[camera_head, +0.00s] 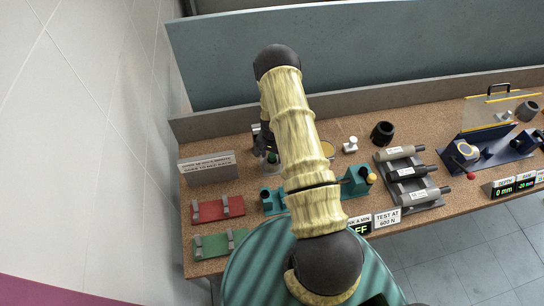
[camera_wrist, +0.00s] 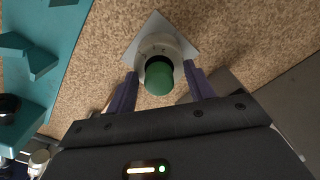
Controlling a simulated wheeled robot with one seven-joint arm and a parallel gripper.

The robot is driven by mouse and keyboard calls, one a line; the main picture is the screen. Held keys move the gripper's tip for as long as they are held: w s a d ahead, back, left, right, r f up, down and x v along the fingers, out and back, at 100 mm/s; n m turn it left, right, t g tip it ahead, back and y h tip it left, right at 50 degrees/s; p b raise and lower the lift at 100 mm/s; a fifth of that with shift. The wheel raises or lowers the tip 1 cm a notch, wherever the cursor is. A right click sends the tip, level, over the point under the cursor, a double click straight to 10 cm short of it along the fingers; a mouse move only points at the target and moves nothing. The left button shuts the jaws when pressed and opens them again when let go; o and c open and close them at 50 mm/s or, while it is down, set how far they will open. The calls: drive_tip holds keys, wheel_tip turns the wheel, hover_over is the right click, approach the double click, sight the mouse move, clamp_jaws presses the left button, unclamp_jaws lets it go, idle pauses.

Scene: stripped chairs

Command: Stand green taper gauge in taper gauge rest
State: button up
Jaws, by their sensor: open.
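The green taper gauge (camera_wrist: 159,78) shows in the wrist view as a rounded green end inside a pale ring, the taper gauge rest (camera_wrist: 150,45), on a light square plate. It appears to stand in the ring; how deep is hidden. My gripper (camera_wrist: 161,70) is open, with one dark finger on each side of the green end and visible gaps between. In the head view the gauge (camera_head: 272,158) is a small green spot beside my gripper (camera_head: 264,150), partly hidden by my arm.
A teal fixture (camera_head: 272,201) stands close by, also at left in the wrist view (camera_wrist: 40,60). Red (camera_head: 218,209) and green (camera_head: 218,244) blocks lie at front left. A sign (camera_head: 208,166) stands behind them. A rack of cylinders (camera_head: 410,176) is to the right.

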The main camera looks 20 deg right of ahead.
sight(272, 155)
idle(0.4)
drive_tip(key=c, duration=1.1)
wheel_tip(272, 155, up, 10)
drive_tip(key=p, duration=0.5)
clamp_jaws()
